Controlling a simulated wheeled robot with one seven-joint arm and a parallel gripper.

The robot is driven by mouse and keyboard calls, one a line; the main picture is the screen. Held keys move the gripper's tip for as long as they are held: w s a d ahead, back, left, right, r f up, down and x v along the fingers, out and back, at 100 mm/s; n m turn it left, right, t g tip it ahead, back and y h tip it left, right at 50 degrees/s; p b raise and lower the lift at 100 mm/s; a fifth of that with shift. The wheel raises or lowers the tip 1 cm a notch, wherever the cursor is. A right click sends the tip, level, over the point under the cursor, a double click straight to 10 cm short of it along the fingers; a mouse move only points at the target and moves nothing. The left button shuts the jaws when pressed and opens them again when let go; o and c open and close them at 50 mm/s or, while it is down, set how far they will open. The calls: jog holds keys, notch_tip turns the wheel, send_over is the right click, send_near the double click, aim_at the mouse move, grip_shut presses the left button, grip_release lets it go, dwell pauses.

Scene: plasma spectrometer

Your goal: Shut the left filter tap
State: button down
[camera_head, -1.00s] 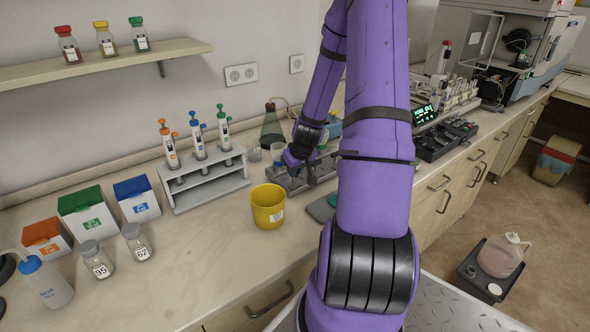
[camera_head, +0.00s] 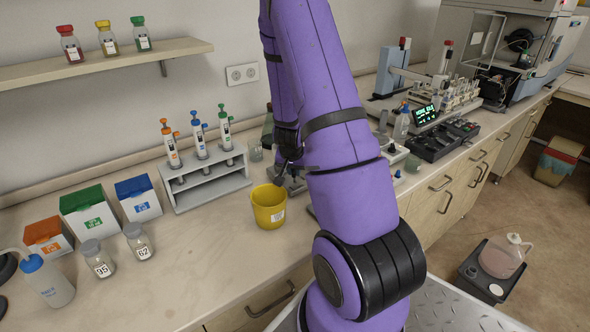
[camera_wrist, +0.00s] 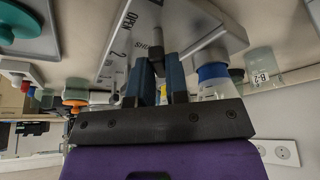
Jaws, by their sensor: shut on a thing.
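The filter manifold, a grey metal block with OPEN and SHUT lettering, shows in the wrist view (camera_wrist: 120,62) and partly behind my arm in the head view (camera_head: 293,182). My gripper (camera_wrist: 158,66) is shut at the manifold beside the lettering, its two dark blue fingers close together. A clear filter cup with a blue band (camera_wrist: 213,72) stands just right of the fingers in the wrist view. In the head view my arm hides the fingertips.
A yellow bucket (camera_head: 268,207) stands close in front of the manifold. A grey pipette rack (camera_head: 205,180) is to its left. A beaker labelled B-2 (camera_wrist: 263,68) is right of the manifold in the wrist view.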

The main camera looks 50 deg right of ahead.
jog(key=m, duration=0.1)
jog(key=m+g, duration=0.1)
jog(key=m, duration=0.2)
jog(key=shift+w+a+g+h, duration=0.1)
jog(key=shift+w+g+h, duration=0.15)
jog(key=shift+g+h, duration=0.05)
jog(key=shift+m+g, duration=0.8)
jog(key=shift+m, duration=1.4)
jog(key=c, duration=1.1)
grip_release()
jog(key=v, duration=1)
jog(key=shift+w+r, duration=0.15)
jog(key=shift+r, duration=0.25)
